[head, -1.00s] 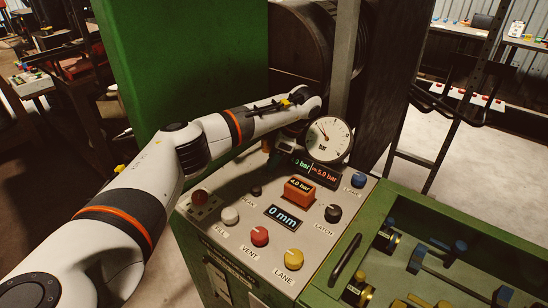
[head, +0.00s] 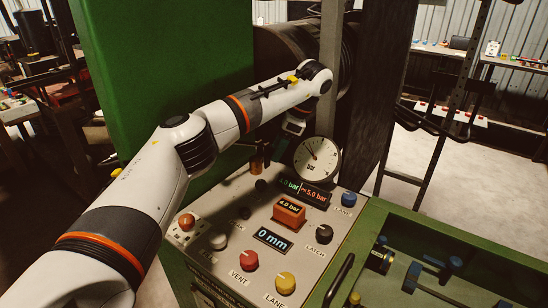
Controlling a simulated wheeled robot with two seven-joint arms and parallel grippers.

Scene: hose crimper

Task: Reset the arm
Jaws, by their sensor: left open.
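My left arm (head: 185,142) reaches in from the left over the control panel (head: 222,262). Its wrist bends down behind the round bar gauge (head: 317,161). My left gripper (head: 286,134) is open beside the gauge's left edge, above the back of the panel. Its fingertips are small and partly hidden, and I see nothing held in it. The panel carries a red VENT knob (head: 243,261), a yellow LANE knob (head: 285,282), a black LATCH knob (head: 323,233), a blue knob (head: 348,199) and a white knob (head: 218,240). My right gripper is out of view.
An orange block display (head: 289,214) reads 4.0 bar, and a flat display (head: 272,239) reads 0 mm. A tall green cabinet (head: 165,70) stands behind my left arm. A green tray (head: 385,225) with blue-handled parts lies at right. Open floor (head: 420,165) shows behind it.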

